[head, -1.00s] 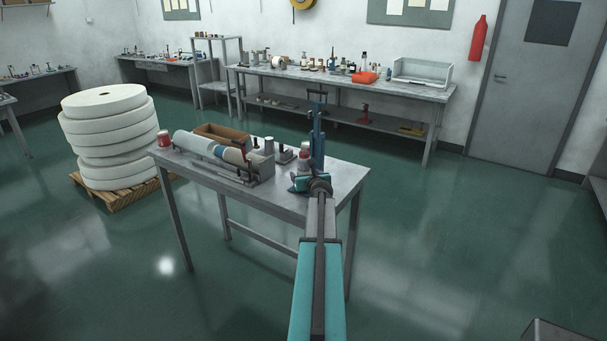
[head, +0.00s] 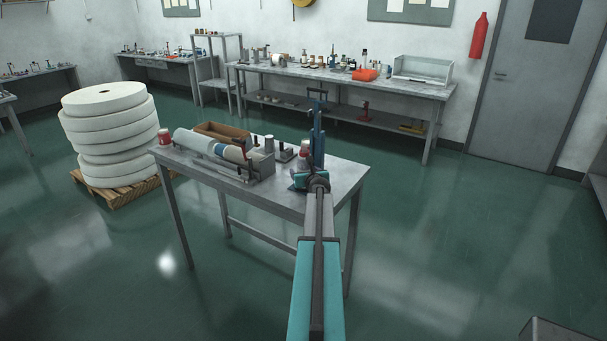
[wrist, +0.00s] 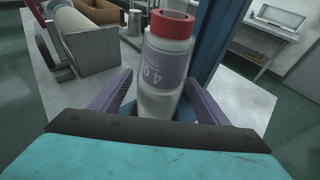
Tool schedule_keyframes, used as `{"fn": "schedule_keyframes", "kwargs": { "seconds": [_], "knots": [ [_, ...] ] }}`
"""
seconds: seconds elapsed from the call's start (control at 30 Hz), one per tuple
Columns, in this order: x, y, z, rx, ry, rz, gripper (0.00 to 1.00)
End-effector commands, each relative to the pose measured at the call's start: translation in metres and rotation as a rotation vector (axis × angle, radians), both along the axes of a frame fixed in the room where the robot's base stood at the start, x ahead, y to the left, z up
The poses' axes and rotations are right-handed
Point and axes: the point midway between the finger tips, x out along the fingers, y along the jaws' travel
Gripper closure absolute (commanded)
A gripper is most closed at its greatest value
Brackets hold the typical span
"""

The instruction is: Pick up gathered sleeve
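A white cylinder with a grey printed band and a red ring-shaped top (wrist: 166,60) stands upright in the wrist view; I take it for the sleeve, though I see no gathering on it. My gripper (wrist: 157,88) is open, with one purple-grey finger on each side of the cylinder and a visible gap on both sides. The cylinder's lower end is partly hidden by my gripper body. In the head view my gripper (head: 313,181) is at the right part of the small table (head: 345,180), and the cylinder (head: 304,148) shows only in part behind it.
A blue upright press (head: 318,135) stands close behind the cylinder. To the left on the table are a rack with a white roll (head: 193,141), a brown box (head: 222,131) and a red-and-white can (head: 164,138). The table's right end is bare.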

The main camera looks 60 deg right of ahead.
Motion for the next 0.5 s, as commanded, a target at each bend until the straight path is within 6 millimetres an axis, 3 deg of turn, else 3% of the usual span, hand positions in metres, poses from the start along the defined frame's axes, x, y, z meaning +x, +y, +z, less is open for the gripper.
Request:
{"fn": "schedule_keyframes", "kwargs": {
  "seconds": [0.03,0.23,0.5],
  "knots": [
    [-0.0001,-0.0001,0.0,0.0,0.0,0.0,0.41],
    [-0.0003,-0.0001,0.0,0.0,0.0,0.0,0.74],
    [-0.0004,-0.0003,0.0009,-0.001,0.0,-0.001,0.74]
  ]
}}
